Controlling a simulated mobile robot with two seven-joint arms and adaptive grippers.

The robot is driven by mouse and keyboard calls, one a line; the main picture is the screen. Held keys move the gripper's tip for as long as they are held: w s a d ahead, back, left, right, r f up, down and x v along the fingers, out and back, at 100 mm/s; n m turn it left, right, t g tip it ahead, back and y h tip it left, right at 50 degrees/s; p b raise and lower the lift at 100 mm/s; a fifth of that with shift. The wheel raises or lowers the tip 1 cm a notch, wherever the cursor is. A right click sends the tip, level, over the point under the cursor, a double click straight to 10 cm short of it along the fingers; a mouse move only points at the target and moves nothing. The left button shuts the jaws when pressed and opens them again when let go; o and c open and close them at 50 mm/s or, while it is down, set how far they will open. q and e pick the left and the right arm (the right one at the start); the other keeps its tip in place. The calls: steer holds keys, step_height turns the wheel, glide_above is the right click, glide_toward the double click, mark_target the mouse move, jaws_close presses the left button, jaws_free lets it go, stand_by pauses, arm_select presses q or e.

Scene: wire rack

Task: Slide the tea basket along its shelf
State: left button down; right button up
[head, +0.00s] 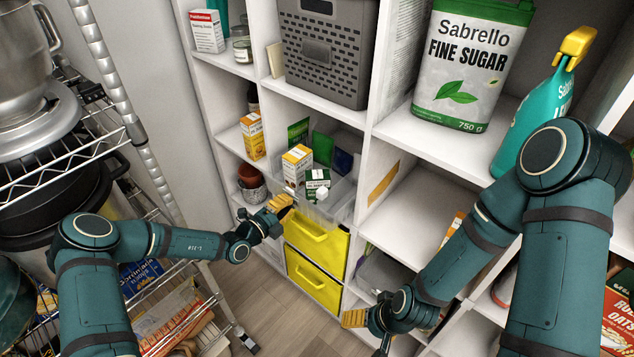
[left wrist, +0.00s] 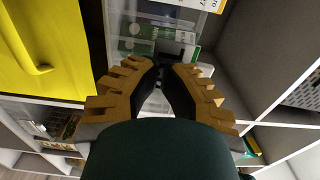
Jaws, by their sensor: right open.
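The tea basket (head: 345,190) is a clear bin on a middle shelf, holding tea boxes, among them a yellow-and-white box (head: 297,163) and a dark green-and-white box (head: 317,180). Part of the clear basket also shows at the top of the left wrist view (left wrist: 190,5). My left gripper (head: 284,203) is at the basket's front left, above the yellow drawers. Its fingertips (left wrist: 165,66) are drawn together, with no object visible between them; whether they touch the basket is unclear. My right gripper (head: 355,318) is open and empty, lower and to the right, in front of the shelving.
Yellow drawers (head: 318,243) fill the cubbies below the basket. An orange box (head: 252,136) and small pots (head: 251,180) stand to its left. A grey crate (head: 325,50) and a sugar tin (head: 468,68) are above. A wire rack (head: 150,160) stands at left.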

arm_select(q)
steer(key=shift+b+x, duration=0.9)
steer(key=shift+x, duration=2.7)
steer(key=shift+p+v, duration=0.85)
steer(key=shift+v, duration=0.3)
steer(key=p+v, duration=0.2)
steer(key=v, duration=0.3)
steer(key=shift+w, duration=0.1)
steer(key=v, duration=0.8)
